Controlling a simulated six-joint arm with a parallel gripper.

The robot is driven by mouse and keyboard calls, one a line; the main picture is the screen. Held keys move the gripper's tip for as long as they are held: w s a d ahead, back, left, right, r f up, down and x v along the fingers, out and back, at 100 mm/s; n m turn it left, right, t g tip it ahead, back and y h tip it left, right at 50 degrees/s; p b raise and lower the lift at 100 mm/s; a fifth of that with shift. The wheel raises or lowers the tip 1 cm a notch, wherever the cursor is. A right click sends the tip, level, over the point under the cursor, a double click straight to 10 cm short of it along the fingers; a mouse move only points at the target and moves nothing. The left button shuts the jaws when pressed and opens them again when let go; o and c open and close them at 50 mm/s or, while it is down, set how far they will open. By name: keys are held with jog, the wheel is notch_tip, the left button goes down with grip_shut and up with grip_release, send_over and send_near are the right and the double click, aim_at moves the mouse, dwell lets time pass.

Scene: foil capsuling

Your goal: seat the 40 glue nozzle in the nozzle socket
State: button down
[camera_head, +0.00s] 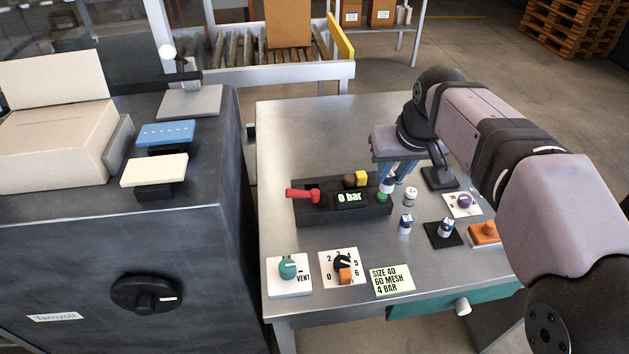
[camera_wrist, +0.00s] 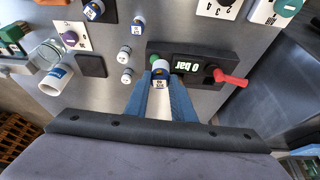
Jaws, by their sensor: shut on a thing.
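My gripper (camera_head: 399,172) points down over the steel table, right of the black console. Its blue fingers (camera_wrist: 163,95) are shut on a pale nozzle (camera_wrist: 161,74) with a blue band and a label too small to read. In the head view the fingers and arm partly hide it. It is near the console's right end and green button (camera_wrist: 153,60); whether it touches anything is unclear. Similar blue-and-white labelled parts stand near the table's middle (camera_head: 405,223) and on a black pad (camera_head: 445,229). I cannot tell which fixture is the nozzle socket.
The console (camera_head: 340,205) has a red lever (camera_head: 302,195) and a display reading 0 bar. Two small white-topped parts (camera_wrist: 124,55) (camera_wrist: 126,76) stand beside the gripper.

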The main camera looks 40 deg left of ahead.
jog(key=s+a+n+g+p, duration=0.1)
jog(key=s+a+n+p, duration=0.2)
jog(key=a+p, duration=1)
jog(key=shift+y, duration=0.4)
jog(key=shift+s+a+x, duration=0.15)
jog(key=shift+s+x, duration=0.25)
jog(key=shift+x, duration=1.3)
jog(key=shift+s+a+x, duration=0.15)
jog(key=shift+s+x, duration=0.2)
jog(key=shift+x, duration=1.4)
jog(key=shift+s+a+x, duration=0.15)
jog(key=shift+s+x, duration=0.25)
jog(key=shift+x, duration=1.3)
jog(key=shift+f+b, duration=0.2)
jog(key=shift+b, duration=0.1)
jog(key=c, duration=1.5)
grip_release()
jog(key=shift+r, duration=0.25)
jog(key=b+v, duration=0.3)
jog(key=v, duration=0.9)
jog(key=shift+f+b, duration=0.1)
jog(key=shift+b, duration=0.2)
